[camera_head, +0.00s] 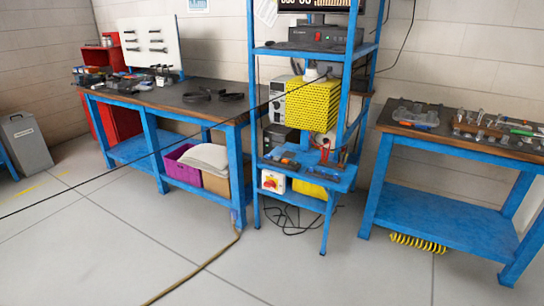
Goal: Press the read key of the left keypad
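I cannot make out a left keypad or a read key in the head view; nothing here is clear enough to name as one. A blue rack (343,110) stands in the middle with several instruments on it. A dark box with a small red light (318,37) sits on its upper shelf. A grey instrument (278,97) stands partly behind a yellow perforated box (312,104). A small box with a red and yellow knob (273,181) is on the low shelf. Neither of my grippers is in view.
A blue workbench (155,97) with tools stands at left, and another bench (455,134) at right. A purple crate (183,163) is under the left bench. A brown hose (205,265) crosses the floor; loose cables lie below the rack. The front floor is otherwise open.

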